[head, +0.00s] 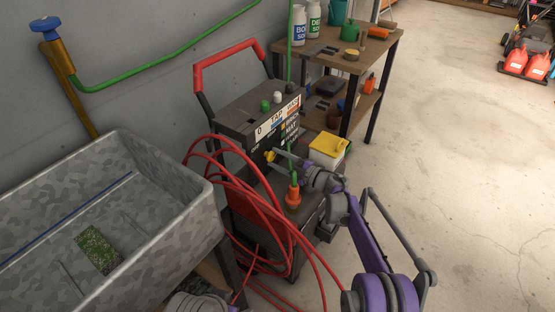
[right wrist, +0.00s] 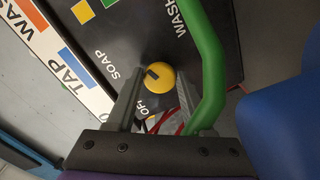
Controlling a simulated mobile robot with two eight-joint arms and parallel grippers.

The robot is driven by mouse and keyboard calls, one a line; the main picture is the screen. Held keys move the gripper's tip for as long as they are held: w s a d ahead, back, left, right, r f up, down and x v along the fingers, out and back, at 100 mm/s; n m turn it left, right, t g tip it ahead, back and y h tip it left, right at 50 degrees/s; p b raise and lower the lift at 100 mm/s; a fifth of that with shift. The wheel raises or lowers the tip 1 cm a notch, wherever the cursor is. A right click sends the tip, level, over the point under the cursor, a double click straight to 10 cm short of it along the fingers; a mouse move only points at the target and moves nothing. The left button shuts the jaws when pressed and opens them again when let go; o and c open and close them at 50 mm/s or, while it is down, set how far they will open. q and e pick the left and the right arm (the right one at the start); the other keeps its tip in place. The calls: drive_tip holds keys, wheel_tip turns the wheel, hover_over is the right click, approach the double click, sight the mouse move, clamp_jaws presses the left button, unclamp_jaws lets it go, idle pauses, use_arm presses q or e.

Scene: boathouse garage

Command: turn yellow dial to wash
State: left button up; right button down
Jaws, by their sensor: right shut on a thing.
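The yellow dial (head: 270,156) is on the front panel of the pressure washer (head: 247,118), low on its face. It also shows in the right wrist view (right wrist: 163,80). There the words SOAP, OFF and WASH stand around it, and a dark mark on the dial sits on its upper left, on the side of SOAP. My right gripper (head: 283,158) is shut on the dial, one finger on each side of it. In the head view its fingers partly cover the panel labels. My left gripper is not in view.
A green hose (right wrist: 209,62) runs close beside my right finger. Red hose (head: 226,192) hangs in coils at the washer's left.

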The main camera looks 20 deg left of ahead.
drive_tip(key=shift+c, duration=1.6)
unclamp_jaws()
drive_tip(key=shift+d, duration=0.1)
drive_tip(key=p+v, duration=0.2)
drive_tip(key=v, duration=0.8)
drive_tip(key=shift+d, duration=0.35)
drive_tip(key=shift+s, duration=0.1)
